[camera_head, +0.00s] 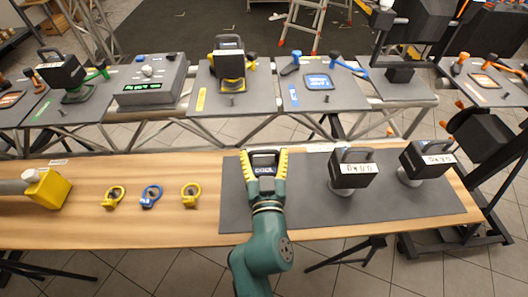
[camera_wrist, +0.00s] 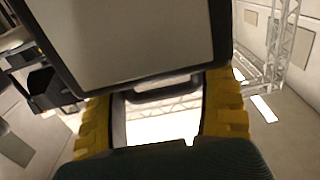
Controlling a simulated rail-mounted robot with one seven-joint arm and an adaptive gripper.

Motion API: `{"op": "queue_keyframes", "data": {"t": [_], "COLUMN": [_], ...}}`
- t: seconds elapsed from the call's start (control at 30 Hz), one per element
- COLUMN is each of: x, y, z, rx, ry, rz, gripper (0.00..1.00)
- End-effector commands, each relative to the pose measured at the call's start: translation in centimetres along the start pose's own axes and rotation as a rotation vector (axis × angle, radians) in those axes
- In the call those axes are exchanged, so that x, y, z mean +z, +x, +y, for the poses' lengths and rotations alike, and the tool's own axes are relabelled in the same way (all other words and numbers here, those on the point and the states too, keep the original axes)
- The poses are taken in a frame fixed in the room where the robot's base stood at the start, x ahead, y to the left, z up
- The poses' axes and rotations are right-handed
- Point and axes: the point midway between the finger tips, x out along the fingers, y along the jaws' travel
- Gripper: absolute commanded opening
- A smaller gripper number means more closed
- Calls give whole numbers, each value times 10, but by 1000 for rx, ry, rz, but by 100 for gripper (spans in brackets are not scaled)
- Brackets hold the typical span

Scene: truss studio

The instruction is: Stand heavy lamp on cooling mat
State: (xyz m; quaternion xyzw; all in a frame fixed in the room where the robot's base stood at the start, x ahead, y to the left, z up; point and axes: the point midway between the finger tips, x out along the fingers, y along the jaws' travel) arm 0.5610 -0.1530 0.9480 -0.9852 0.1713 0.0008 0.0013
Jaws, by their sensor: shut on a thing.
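A dark lamp head (camera_head: 265,161) is between the yellow fingers of my gripper (camera_head: 265,154), over the left part of a dark grey mat (camera_head: 300,207) on the wooden bench. In the wrist view the lamp (camera_wrist: 130,45) is a pale panel in a black frame, with its handle between the two yellow fingers (camera_wrist: 162,100). The lower part of this lamp is hidden, so I cannot tell whether it touches the mat. Two similar black lamps with handles and white labels stand on the mat: one right of centre (camera_head: 353,174), one near its right end (camera_head: 427,160).
Yellow (camera_head: 114,197), blue (camera_head: 151,196) and yellow (camera_head: 190,195) rings lie on bare wood to the left. A yellow block (camera_head: 48,188) lies at the far left. Behind are grey trays (camera_head: 225,100) with tools on truss rails. The mat between my gripper and the middle lamp is clear.

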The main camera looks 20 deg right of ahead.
Motion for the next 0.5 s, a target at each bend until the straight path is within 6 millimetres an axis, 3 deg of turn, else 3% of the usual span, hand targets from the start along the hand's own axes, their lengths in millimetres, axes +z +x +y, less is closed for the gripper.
{"op": "queue_keyframes", "data": {"t": [0.1, 0.13, 0.2, 0.5], "x": [-8, 1, 0, 0], "y": [0, 0, 0, -3], "z": [-1, 0, 0, 0], "rx": [-2, 0, 0, -1], "ry": [1, 0, 0, 0], "rz": [14, -3, -2, -3], "gripper": [40, 84, 97, 100]}}
